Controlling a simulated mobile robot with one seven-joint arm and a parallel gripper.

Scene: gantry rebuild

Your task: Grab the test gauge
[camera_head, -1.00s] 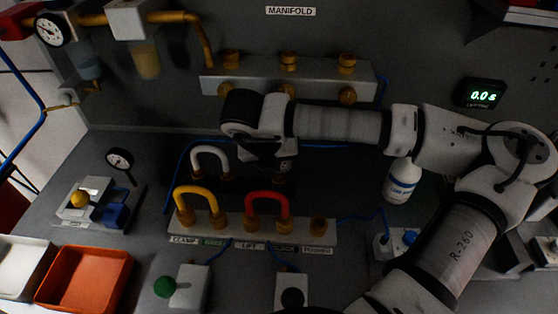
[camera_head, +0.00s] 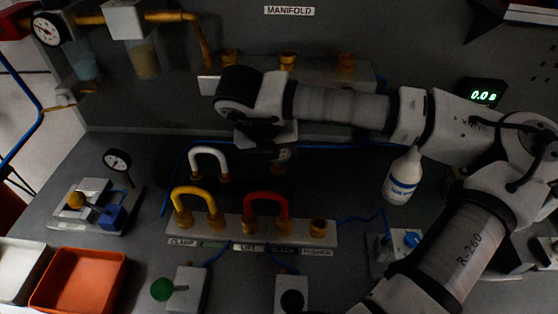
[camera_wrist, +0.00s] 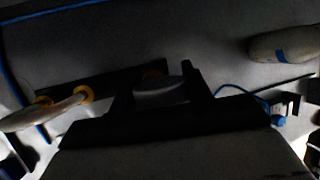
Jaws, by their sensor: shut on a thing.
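My gripper (camera_wrist: 158,94) is shut on a small rounded grey object, which I take to be the test gauge (camera_wrist: 160,84); it sits between the two dark fingers in the wrist view. In the head view my gripper is below the wrist, above the dark area behind the front hose block. A pale round part of the gauge (camera_head: 282,155) shows dimly there. The fingers and most of the gauge are in deep shadow. I cannot tell how far above the bench it is.
A front block (camera_head: 228,230) carries a yellow hose loop (camera_head: 195,193) and a red one (camera_head: 267,197). A white loop (camera_head: 208,152) stands behind. The manifold (camera_head: 330,75) is on the back wall. A white bottle (camera_head: 403,178) stands right. An orange bin (camera_head: 80,280) is front left.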

